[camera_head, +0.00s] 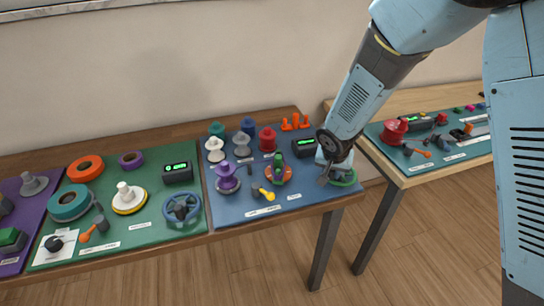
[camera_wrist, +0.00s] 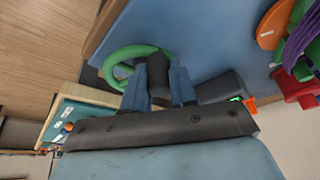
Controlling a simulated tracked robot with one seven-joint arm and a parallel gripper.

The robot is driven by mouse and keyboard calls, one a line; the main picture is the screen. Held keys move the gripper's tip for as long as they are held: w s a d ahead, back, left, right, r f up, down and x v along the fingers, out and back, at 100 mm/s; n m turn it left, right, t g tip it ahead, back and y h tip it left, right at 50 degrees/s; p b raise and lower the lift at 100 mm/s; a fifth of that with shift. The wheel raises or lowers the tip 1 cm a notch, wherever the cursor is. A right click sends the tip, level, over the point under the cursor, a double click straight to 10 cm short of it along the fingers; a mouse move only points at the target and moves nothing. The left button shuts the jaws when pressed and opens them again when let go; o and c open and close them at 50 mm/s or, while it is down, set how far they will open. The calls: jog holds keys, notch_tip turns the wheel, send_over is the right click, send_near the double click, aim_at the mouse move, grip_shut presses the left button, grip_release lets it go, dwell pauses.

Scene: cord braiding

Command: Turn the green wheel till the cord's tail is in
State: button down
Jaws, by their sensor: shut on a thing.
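The green wheel (camera_head: 343,180) is at the right end of the blue mat, partly hidden by my gripper (camera_head: 331,172). In the wrist view the wheel shows as a green ring (camera_wrist: 111,68). A dark cylindrical knob (camera_wrist: 157,74) at its rim sits between my two fingers, and my gripper is shut on it. Purple strands (camera_wrist: 301,36) show at the right edge of the wrist view, beside green and red parts; I cannot tell whether they are the cord. The cord's tail is not to be made out.
A black box with a green display (camera_head: 304,147) stands just behind the wheel. A green-and-red device (camera_head: 278,172), a purple spool (camera_head: 228,180) and several bobbins stand left of it on the blue mat (camera_head: 300,204). A second table (camera_head: 405,179) is to the right, across a gap.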

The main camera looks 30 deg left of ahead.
jog(key=w+a, duration=0.2)
jog(key=shift+w+a+f, duration=0.1)
jog(key=shift+w+a, duration=0.15)
jog(key=shift+a, duration=0.05)
jog(key=w, duration=0.3)
jog(key=shift+w, duration=0.25)
jog(key=w+d, duration=0.2)
jog(key=shift+w+d, duration=0.15)
jog(key=shift+w, duration=0.25)
jog(key=d, duration=0.4)
jog(key=shift+w+d, duration=0.1)
jog(key=shift+d, duration=0.05)
jog(key=shift+s+d, duration=0.6)
jog(key=shift+d, duration=0.15)
jog(key=c, duration=0.8)
grip_release()
jog(key=shift+a, duration=0.1)
